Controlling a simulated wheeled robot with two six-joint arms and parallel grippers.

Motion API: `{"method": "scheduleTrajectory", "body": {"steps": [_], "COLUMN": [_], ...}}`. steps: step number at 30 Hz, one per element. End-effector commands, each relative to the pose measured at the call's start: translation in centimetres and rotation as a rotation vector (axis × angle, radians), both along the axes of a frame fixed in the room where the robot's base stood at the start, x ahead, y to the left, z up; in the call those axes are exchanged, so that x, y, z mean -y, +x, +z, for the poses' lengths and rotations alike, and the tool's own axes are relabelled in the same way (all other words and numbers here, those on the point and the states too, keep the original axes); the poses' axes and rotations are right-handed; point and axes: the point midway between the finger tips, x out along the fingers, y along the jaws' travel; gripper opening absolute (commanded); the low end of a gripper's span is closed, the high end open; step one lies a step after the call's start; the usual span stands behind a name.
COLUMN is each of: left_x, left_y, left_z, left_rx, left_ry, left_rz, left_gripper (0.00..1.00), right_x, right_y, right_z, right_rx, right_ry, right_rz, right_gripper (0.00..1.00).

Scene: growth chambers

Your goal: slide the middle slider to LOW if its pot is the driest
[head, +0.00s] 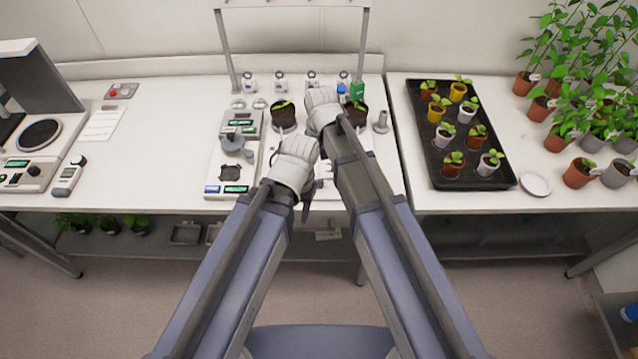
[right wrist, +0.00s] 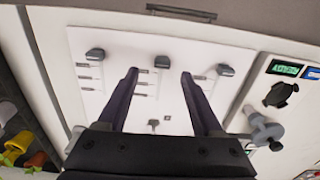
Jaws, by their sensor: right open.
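A white slider panel (right wrist: 155,105) fills the middle of the right wrist view. It has a left knob (right wrist: 95,55), a middle knob (right wrist: 162,62) and a right knob (right wrist: 225,70), all near the panel's top edge there. The labels are too small to read. My right gripper (right wrist: 160,76) is open, its fingers on either side of the middle knob; contact cannot be told. No middle pot shows.
A device with a green display (head: 233,189) stands left of the panel. A black tray of potted seedlings (head: 428,172) and a white saucer (head: 536,184) are on the right bench. The bench around the white card (head: 103,124) is mostly clear.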

Motion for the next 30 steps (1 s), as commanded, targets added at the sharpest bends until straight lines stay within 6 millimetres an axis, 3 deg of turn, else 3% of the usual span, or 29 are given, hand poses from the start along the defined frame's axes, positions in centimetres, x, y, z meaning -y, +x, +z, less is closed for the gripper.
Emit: {"method": "scheduleTrajectory", "body": {"steps": [1,3,14,30], "left_x": [0.0,0.0,0.0,0.0], "left_y": [0.0,0.0,0.0,0.0], "left_z": [-0.5,-0.5,-1.5,-7.7], "left_rx": [-0.001,-0.001,-0.001,-0.001], "left_ry": [-0.001,-0.002,-0.002,-0.002], "left_rz": [-0.002,-0.003,-0.002,-0.002], "left_gripper": [0.5,0.5,0.5,0.5], "right_x": [-0.4,-0.5,-0.5,-0.5], "right_y": [1.2,1.5,1.3,1.3], "right_z": [-0.5,-0.6,-1.5,-7.7], "right_rx": [0.002,0.003,0.004,0.004], "right_ry": [0.005,0.009,0.01,0.01], "right_rz": [-0.017,-0.027,-0.029,-0.029], "right_gripper": [0.68,0.68,0.68,0.68]}}
